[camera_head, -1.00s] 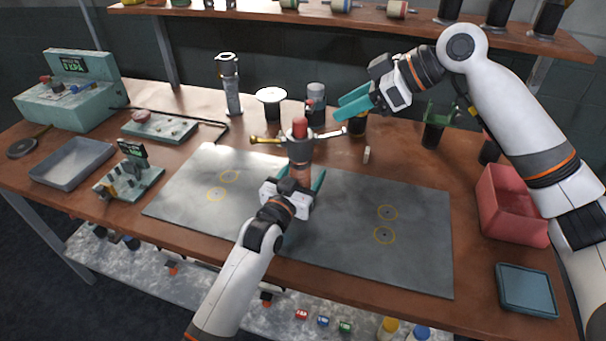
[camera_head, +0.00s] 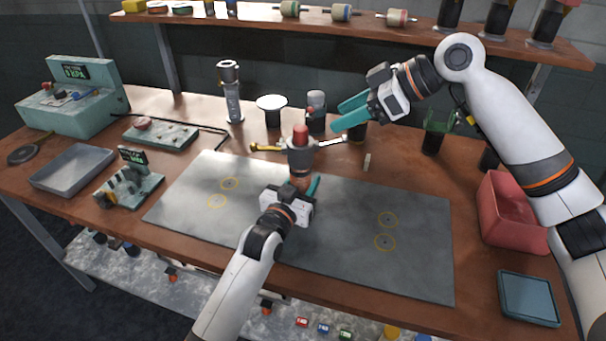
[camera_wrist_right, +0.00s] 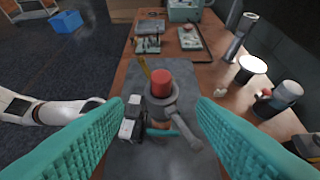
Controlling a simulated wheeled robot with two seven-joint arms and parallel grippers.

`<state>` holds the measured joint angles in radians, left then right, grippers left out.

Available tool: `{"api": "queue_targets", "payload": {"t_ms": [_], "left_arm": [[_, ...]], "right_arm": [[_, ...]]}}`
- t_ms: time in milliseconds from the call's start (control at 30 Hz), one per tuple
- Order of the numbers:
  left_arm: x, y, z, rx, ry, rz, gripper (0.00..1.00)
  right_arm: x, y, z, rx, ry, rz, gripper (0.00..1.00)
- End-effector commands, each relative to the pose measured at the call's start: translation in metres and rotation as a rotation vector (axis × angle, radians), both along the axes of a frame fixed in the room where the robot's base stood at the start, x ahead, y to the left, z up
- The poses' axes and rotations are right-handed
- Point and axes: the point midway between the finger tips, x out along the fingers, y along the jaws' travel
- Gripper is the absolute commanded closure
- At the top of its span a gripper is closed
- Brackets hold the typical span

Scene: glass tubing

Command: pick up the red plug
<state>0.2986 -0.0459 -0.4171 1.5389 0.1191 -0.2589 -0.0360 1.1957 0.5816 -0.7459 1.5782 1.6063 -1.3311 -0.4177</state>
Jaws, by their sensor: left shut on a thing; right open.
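The red plug (camera_head: 301,134) sits upright in the top of a grey metal fitting (camera_head: 300,158) with side arms, above the grey mat. In the right wrist view the plug (camera_wrist_right: 161,83) appears from above, near the middle. My left gripper (camera_head: 303,186) is shut on the fitting's lower body, below the plug; its hold is partly hidden. My right gripper (camera_head: 346,112) is open and empty, to the right of and above the plug. In its wrist view the teal fingers frame the plug and fitting, with gaps on both sides; the plug is not gripped.
A glass tube stand (camera_head: 230,92), a white-topped container (camera_head: 271,104) and a grey-capped bottle (camera_head: 316,108) stand behind the fitting. A red bin (camera_head: 512,222) is at the right. The grey mat (camera_head: 340,235) is mostly bare.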

Motion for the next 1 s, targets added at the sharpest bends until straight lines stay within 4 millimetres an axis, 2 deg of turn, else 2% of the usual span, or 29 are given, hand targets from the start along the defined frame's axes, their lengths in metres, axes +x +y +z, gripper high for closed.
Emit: {"api": "queue_targets", "payload": {"t_ms": [133,233,300,400,633,1000], "left_arm": [[0.0,0.0,-0.001,0.0,0.001,0.0,0.92],[0.0,0.0,-0.001,0.0,0.001,0.0,0.92],[0.0,0.0,-0.001,0.0,0.001,0.0,0.92],[0.0,0.0,-0.001,0.001,0.002,0.0,0.92],[0.0,0.0,-0.001,0.001,0.002,0.0,0.92],[0.0,0.0,-0.001,0.001,0.002,0.0,0.92]], "right_arm": [[-0.015,0.039,-0.013,0.101,0.089,-0.026,0.48],[-0.037,0.085,-0.022,0.246,0.225,-0.065,0.48],[-0.041,0.097,-0.042,0.264,0.194,-0.131,0.48],[-0.053,0.117,-0.058,0.339,0.164,-0.221,0.48],[-0.054,0.107,-0.074,0.381,-0.073,-0.423,0.48],[-0.073,0.054,-0.057,0.481,-0.396,-0.754,0.48]]}}
